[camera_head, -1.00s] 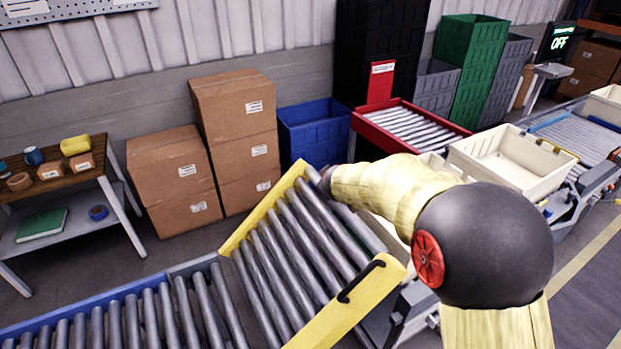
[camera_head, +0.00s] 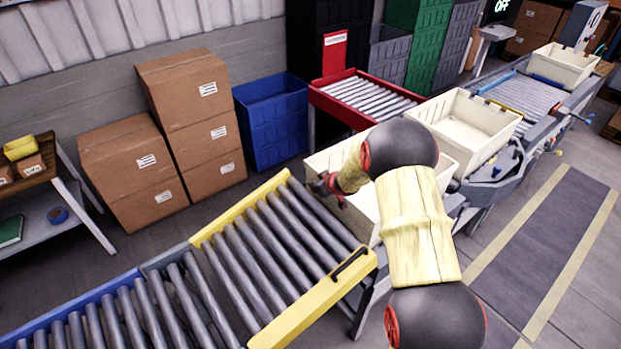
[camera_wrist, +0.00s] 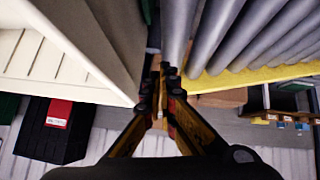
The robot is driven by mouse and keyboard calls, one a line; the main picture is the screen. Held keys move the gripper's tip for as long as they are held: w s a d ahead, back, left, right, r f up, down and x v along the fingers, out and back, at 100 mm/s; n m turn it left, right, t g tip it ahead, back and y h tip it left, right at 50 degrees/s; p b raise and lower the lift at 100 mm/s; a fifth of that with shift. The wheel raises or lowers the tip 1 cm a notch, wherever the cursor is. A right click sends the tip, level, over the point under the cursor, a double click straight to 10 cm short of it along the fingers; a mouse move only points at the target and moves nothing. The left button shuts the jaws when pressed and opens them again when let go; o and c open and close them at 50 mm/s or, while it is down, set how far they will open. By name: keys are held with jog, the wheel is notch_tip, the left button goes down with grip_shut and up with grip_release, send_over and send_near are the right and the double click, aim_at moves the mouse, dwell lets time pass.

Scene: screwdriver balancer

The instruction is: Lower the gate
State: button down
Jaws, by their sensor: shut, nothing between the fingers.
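The gate is a roller section with yellow side rails (camera_head: 318,308) and a black handle (camera_head: 350,264) on its near rail. In the head view it lies about level with the blue-railed roller conveyor (camera_head: 70,307) to its left. My gripper (camera_head: 326,190) is at the gate's far right end, beside a cream tote (camera_head: 325,160). In the wrist view my gripper (camera_wrist: 168,85) is shut and empty, between the cream tote (camera_wrist: 75,50) on the left and the gate's rollers (camera_wrist: 235,35) on the right. I cannot tell whether it touches either.
Another cream tote (camera_head: 470,132) stands farther along the line at right. A red-railed roller lane (camera_head: 365,98) and a blue bin (camera_head: 270,120) are behind. Cardboard boxes (camera_head: 185,100) are stacked by the wall. The floor at right (camera_head: 535,250) is clear.

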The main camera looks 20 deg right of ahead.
jog(key=shift+w+d+f, duration=0.1)
jog(key=shift+d+f, duration=0.15)
jog(key=shift+f, duration=0.6)
jog(key=shift+w+d+f, duration=0.1)
jog(key=shift+d+f, duration=0.15)
jog(key=shift+f, duration=0.55)
jog(key=shift+r, duration=0.1)
